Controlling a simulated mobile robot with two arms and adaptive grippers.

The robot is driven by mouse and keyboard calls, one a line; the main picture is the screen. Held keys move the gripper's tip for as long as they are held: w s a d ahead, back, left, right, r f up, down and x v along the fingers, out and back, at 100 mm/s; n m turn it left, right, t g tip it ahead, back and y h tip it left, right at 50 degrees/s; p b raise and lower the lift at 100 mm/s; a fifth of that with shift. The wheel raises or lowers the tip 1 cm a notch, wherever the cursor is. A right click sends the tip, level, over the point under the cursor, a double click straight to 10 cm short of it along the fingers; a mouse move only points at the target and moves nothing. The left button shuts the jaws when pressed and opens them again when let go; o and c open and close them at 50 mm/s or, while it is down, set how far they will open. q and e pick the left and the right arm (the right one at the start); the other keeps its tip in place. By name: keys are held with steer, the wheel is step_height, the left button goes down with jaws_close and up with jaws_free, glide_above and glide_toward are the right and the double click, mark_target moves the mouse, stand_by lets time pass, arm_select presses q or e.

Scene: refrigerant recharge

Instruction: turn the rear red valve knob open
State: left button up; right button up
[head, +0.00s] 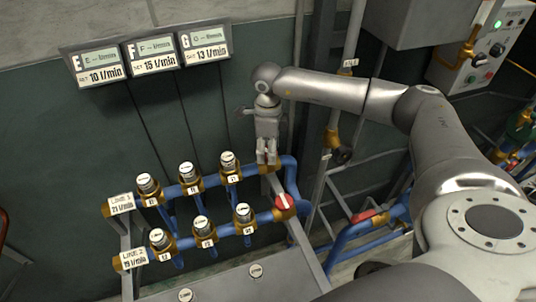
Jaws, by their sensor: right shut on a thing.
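My right gripper (267,162) points down at the right end of the rear blue pipe (211,184). Its fingers are shut on the rear red valve knob, which they hide almost wholly, so I cannot tell how the knob is turned. A front red valve knob (284,202) with a white mark sits uncovered on the front blue pipe (225,226), just below and right of the gripper. My left gripper is not in view.
Several capped valves, such as one brass-based valve (148,184), stand along both pipes. A display panel (148,54) labelled E, F and G hangs on the wall. A red lever (363,216) and a grey control box (482,50) are at right.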

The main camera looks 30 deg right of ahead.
steer(key=n+b, duration=0.5)
steer(key=n, duration=0.1)
steer(key=shift+f+n, duration=0.15)
steer(key=shift+n, duration=0.15)
steer(key=n+b, duration=0.2)
steer(key=n, duration=0.1)
steer(key=shift+r+n+b, duration=0.2)
steer(key=shift+n+b, duration=0.6)
steer(key=shift+n, duration=0.5)
steer(key=o, duration=1)
step_height(320, 180, up, 12)
